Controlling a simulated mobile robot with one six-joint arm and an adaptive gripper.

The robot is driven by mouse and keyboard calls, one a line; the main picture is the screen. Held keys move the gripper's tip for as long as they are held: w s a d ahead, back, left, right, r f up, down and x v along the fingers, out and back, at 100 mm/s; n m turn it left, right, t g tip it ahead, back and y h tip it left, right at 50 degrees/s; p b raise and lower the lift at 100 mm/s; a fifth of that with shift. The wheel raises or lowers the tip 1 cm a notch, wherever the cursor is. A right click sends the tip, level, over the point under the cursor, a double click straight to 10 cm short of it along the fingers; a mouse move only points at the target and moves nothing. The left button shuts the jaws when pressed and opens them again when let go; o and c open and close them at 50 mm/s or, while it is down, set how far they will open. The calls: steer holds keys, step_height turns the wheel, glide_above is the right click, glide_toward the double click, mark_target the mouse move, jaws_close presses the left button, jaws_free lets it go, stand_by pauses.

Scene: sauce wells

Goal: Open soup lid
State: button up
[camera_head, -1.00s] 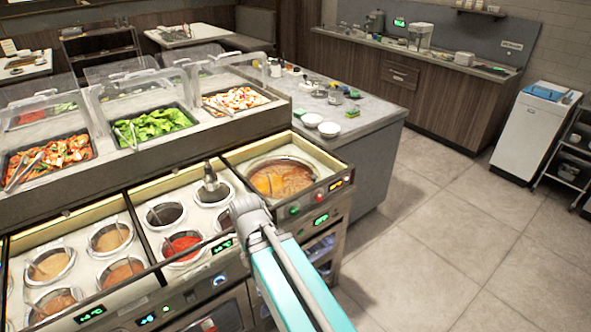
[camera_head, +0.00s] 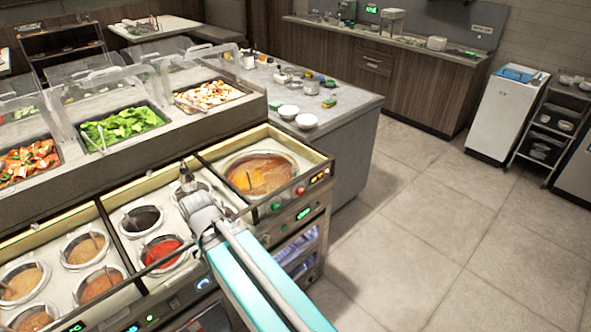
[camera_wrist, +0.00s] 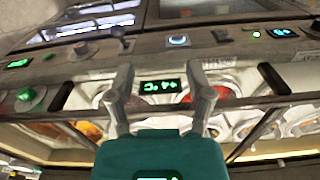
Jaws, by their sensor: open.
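The soup well (camera_head: 262,174) is a large round pot of orange-brown soup at the right end of the counter. Its soup surface is visible, and I cannot make out a separate lid on it. In the wrist view, an orange patch of soup (camera_wrist: 88,131) shows at the lower left. My gripper (camera_wrist: 160,70) is open and empty, its two grey fingers apart with a green display visible between them.
A red sauce well (camera_head: 162,250) and several smaller wells lie left of the soup. A dark upright handle (camera_head: 187,178) stands behind my gripper. Lit buttons and displays (camera_head: 303,213) line the front panel. Food trays (camera_head: 122,127) sit behind under clear guards. The floor to the right is free.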

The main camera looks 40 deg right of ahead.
steer(key=w+d+r+n+p, duration=0.1)
steer(key=w+d+r, duration=0.1)
steer(key=w+d, duration=0.2)
steer(key=w+d+r+n+y+p, duration=0.1)
steer(key=w+d, duration=0.3)
steer(key=d, duration=0.5)
steer(key=w+d+r+n+y+p, duration=0.1)
steer(key=w+d+r+n+p, duration=0.1)
steer(key=d, duration=0.4)
steer(key=shift+w+d+r+n+t+p, duration=0.15)
steer(key=shift+w+r+n+t+p, duration=0.1)
steer(key=shift+w+p, duration=0.2)
steer(key=shift+w+d+r+n+t+p, duration=0.2)
steer(key=shift+w+p, duration=0.1)
steer(key=shift+w, duration=0.25)
steer(key=w+d+r+n+y+p, duration=0.1)
steer(key=w+d+r+n+p, duration=0.15)
steer(key=d, duration=1.05)
steer(key=n+t+p, duration=0.2)
glide_toward(295, 170)
step_height(295, 170, up, 3)
steer(key=d, duration=0.1)
steer(key=shift+s+d+r, duration=0.15)
steer(key=shift+s+r, duration=0.05)
steer(key=shift+s, duration=0.2)
steer(key=shift+f, duration=0.15)
